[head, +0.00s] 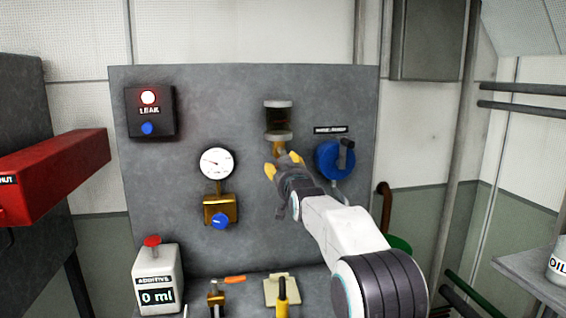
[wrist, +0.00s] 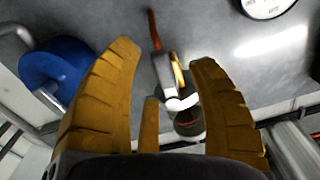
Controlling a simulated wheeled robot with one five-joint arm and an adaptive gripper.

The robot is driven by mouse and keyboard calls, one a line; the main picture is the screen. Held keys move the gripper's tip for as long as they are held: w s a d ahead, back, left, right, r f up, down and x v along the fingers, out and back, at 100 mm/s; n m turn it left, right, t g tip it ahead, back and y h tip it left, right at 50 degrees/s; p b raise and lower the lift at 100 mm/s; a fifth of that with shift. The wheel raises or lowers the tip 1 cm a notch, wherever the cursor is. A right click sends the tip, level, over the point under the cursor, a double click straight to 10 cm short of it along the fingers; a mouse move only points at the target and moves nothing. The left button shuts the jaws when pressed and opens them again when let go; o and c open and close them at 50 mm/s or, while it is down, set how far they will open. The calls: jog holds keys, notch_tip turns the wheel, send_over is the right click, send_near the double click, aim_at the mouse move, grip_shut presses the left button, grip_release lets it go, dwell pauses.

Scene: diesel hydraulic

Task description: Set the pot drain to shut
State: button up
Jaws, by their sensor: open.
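The glass pot (head: 278,117) with pale end caps hangs on the grey panel, dark inside. Its brass drain (head: 280,148) sits just under it, mostly hidden by my gripper (head: 282,164). In the wrist view the pot (wrist: 188,124) shows upside down between the fingers. Beyond its white cap are the drain body (wrist: 178,75) and a thin red-orange lever (wrist: 152,30) that points away from the pot.
A blue hand pump (head: 332,160) is close on the right. A gauge (head: 217,163) and brass valve with a blue knob (head: 220,222) are on the left. A leak box (head: 149,112) shows a lit red lamp. An additive bottle (head: 156,280) and bench fittings stand below.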

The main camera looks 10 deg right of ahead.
jog(key=shift+w+f, duration=0.1)
jog(key=shift+w, duration=0.7)
grip_shut()
